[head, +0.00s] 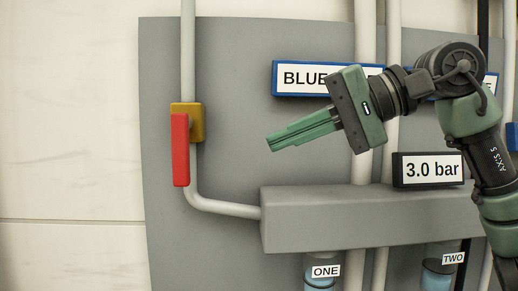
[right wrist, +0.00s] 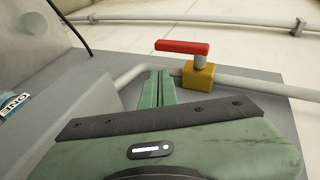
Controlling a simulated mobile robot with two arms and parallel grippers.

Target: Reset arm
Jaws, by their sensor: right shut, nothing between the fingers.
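My right gripper (head: 270,143) is shut and empty, in front of the grey panel in the head view. Its green fingers lie together and point left and slightly down. The same fingers show in the right wrist view (right wrist: 166,76). A red valve handle (head: 180,150) hangs down over a yellow valve body (head: 195,121), left of the fingertips and apart from them. In the right wrist view the red handle (right wrist: 182,47) and yellow body (right wrist: 197,77) are beyond the fingertips. My left gripper is not in view.
A grey box (head: 330,222) juts out below my right gripper. A "3.0 bar" display (head: 428,169) sits above it. A blue-framed sign (head: 300,78) is partly hidden behind my gripper. Containers labelled ONE (head: 320,284) and TWO (head: 436,279) are below. The pale wall at left is clear.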

